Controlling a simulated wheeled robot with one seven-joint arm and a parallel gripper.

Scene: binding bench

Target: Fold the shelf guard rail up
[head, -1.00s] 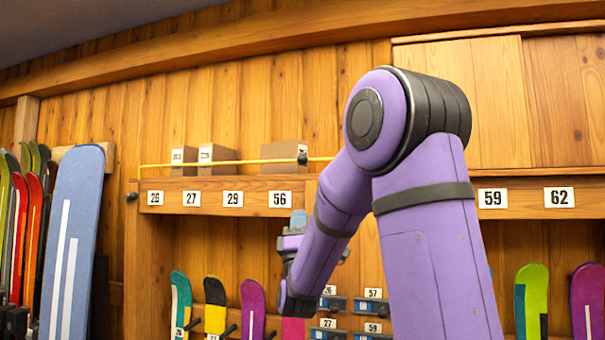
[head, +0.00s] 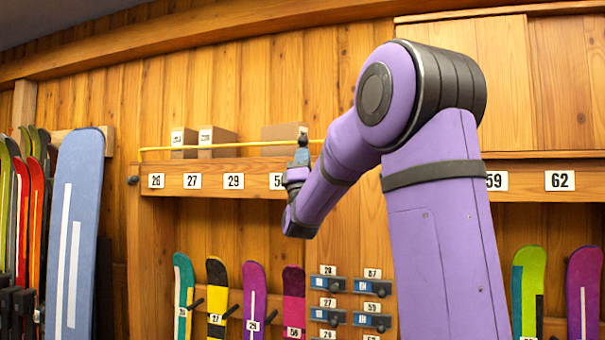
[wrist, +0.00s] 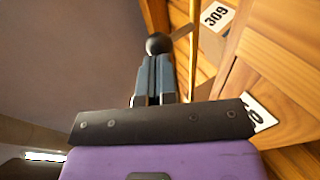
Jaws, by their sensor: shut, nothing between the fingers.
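The guard rail (head: 240,144) is a thin yellow bar running level just above the shelf's front edge, in front of the boxes in the head view. A dark knob (head: 303,140) sits on it toward the right. My gripper (head: 301,156) points up just below this knob, in front of the shelf edge. In the wrist view my blue-grey fingers (wrist: 155,78) are together with nothing between them. A round black knob (wrist: 158,43) shows at their tips; I cannot tell whether they touch it. My arm hides the rail's right end.
The wooden shelf (head: 210,194) carries number plates and several cardboard boxes (head: 216,140). Skis and snowboards stand below and at the left, including a large blue board (head: 72,230). Bindings (head: 328,282) hang below the shelf. Wall space above the boxes is clear.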

